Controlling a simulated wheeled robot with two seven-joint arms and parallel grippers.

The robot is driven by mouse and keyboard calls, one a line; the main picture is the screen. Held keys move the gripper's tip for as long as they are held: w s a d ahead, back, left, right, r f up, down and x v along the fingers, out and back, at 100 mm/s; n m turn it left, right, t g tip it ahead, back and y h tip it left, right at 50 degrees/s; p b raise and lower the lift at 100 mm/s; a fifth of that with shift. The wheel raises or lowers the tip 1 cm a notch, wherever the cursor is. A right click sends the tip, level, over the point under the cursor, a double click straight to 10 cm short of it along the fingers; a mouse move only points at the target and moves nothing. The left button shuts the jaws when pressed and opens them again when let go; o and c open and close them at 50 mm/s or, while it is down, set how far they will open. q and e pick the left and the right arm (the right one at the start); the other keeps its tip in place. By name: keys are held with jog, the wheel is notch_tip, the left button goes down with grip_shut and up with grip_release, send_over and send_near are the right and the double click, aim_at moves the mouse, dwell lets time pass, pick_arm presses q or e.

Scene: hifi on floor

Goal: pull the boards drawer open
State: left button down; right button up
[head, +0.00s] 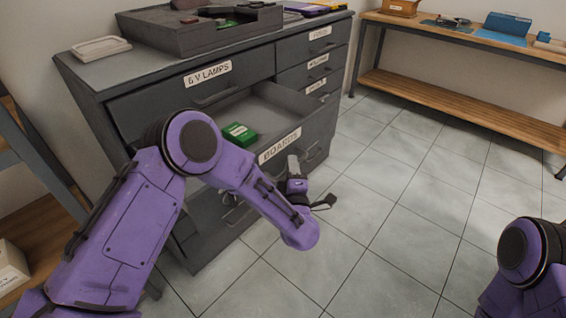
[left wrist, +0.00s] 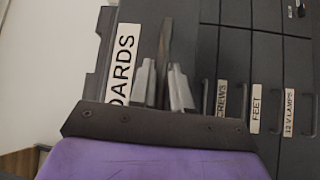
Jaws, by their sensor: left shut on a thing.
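The boards drawer (head: 270,105) stands out from the grey cabinet, with its inside showing. Its white BOARDS label (head: 280,146) is on the front, and the label also shows in the left wrist view (left wrist: 122,62). A green item (head: 239,133) lies inside the drawer. My left forearm hides part of the drawer front. My right gripper is out of view; only part of my right arm shows.
The 6 V LAMPS drawer (head: 207,74) above is shut, as are the smaller drawers to its right. A dark tray (head: 190,30) and a pale tray (head: 101,48) sit on the cabinet. Tiled floor (head: 410,200) is clear toward the workbench (head: 470,38).

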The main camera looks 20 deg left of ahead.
pick_arm(q)
jog(key=shift+s+d, duration=0.1)
jog(key=shift+d, duration=0.1)
jog(key=c, duration=1.2)
grip_release()
jog(key=v, duration=1)
jog(key=shift+s+b, duration=0.25)
jog(key=shift+b, duration=0.05)
jog(key=shift+d, duration=0.1)
